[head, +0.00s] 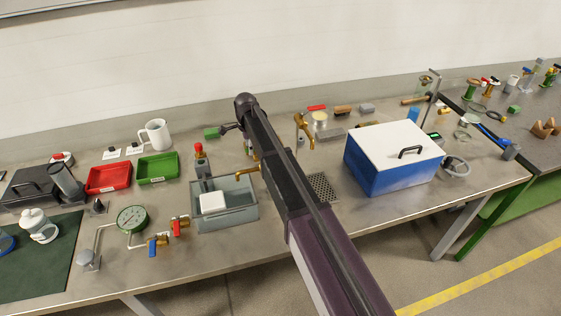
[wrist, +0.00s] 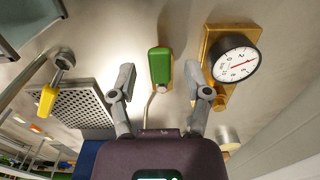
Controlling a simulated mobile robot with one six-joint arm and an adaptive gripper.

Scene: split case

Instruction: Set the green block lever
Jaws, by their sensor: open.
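My gripper (wrist: 160,80) is open, with one grey finger on each side of the block in the picture. Gaps show on both sides, and no finger visibly touches it. I cannot tell the depth between fingertips and block. In the head view my arm hides part of the bench behind the sink. A small green block (head: 212,133) shows left of the arm's end there; I cannot tell whether it is the same one.
In the wrist view a brass-mounted dial (wrist: 234,64) stands close by the right finger. A perforated plate (wrist: 72,106) and a yellow-tipped fitting (wrist: 49,97) lie left. In the head view are a grey sink (head: 228,218), a blue white-lidded case (head: 385,175) and a brass tap (head: 305,130).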

